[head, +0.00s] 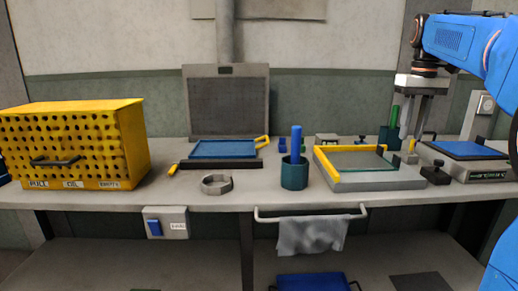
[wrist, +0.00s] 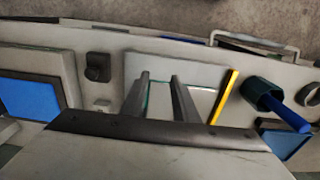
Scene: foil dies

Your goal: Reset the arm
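My gripper (head: 411,152) hangs pointing down at the right of the bench, over or beside the right end of the grey frame with the yellow edge (head: 348,184). Its two fingers stand apart with nothing visible between them. In the wrist view my gripper (wrist: 160,78) also shows two separated fingers, with the pale frame and its glassy plate beneath. My blue arm reaches in from the upper right. The exact height of the fingertips above the bench is hard to tell.
A teal cup (head: 294,176) with a blue-handled tool stands left of the frame. Another dark cup with a green handle (head: 394,117) is close behind my gripper. A blue-topped scale (head: 466,149) and black knob (head: 436,175) are right. A yellow perforated box (head: 125,152) stands far left.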

